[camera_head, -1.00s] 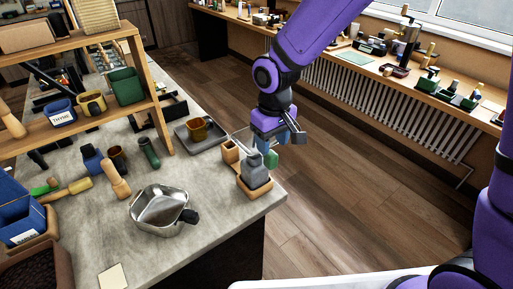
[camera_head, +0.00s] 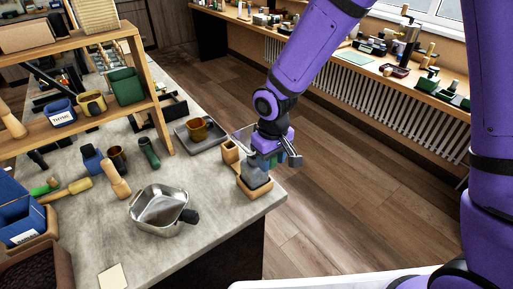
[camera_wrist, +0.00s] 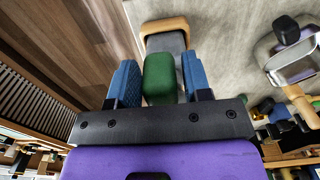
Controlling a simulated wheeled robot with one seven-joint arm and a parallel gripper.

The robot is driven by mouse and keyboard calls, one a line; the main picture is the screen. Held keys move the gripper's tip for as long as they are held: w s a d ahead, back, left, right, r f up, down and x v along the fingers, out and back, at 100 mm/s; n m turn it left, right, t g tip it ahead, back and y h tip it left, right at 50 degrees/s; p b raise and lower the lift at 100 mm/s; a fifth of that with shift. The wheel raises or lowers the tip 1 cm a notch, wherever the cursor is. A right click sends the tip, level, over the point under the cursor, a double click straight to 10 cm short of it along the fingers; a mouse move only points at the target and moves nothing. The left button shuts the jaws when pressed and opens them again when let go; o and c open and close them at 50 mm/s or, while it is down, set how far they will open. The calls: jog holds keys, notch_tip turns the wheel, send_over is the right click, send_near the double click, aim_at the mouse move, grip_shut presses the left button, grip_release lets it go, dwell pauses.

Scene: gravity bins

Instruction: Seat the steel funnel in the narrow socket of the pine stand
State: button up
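A grey piece (camera_head: 256,184), which may be the steel funnel, sits in a light wooden base (camera_head: 256,193), likely part of the pine stand, at the counter's right corner. Both show in the wrist view, the wood (camera_wrist: 163,26) beyond the grey piece (camera_wrist: 165,42). A green block (camera_wrist: 160,78), apparently attached to the grey piece, lies between the blue fingers of my gripper (camera_wrist: 162,80). Thin gaps seem to show on both sides, so the gripper looks open around it. In the head view my gripper (camera_head: 274,160) partly hides the green block. No narrow socket can be made out.
A small wooden box (camera_head: 230,152) stands just behind the grey piece. A shiny metal vessel (camera_head: 160,207) with a dark handle lies to the left. A grey tray (camera_head: 205,144) holds a brown mug (camera_head: 197,130). A wooden shelf (camera_head: 158,110) rises at left. Open floor lies right of the counter.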

jog(key=c, duration=0.7)
jog(key=shift+c, duration=0.2)
jog(key=shift+r, duration=1.05)
jog(key=shift+r, duration=2.45)
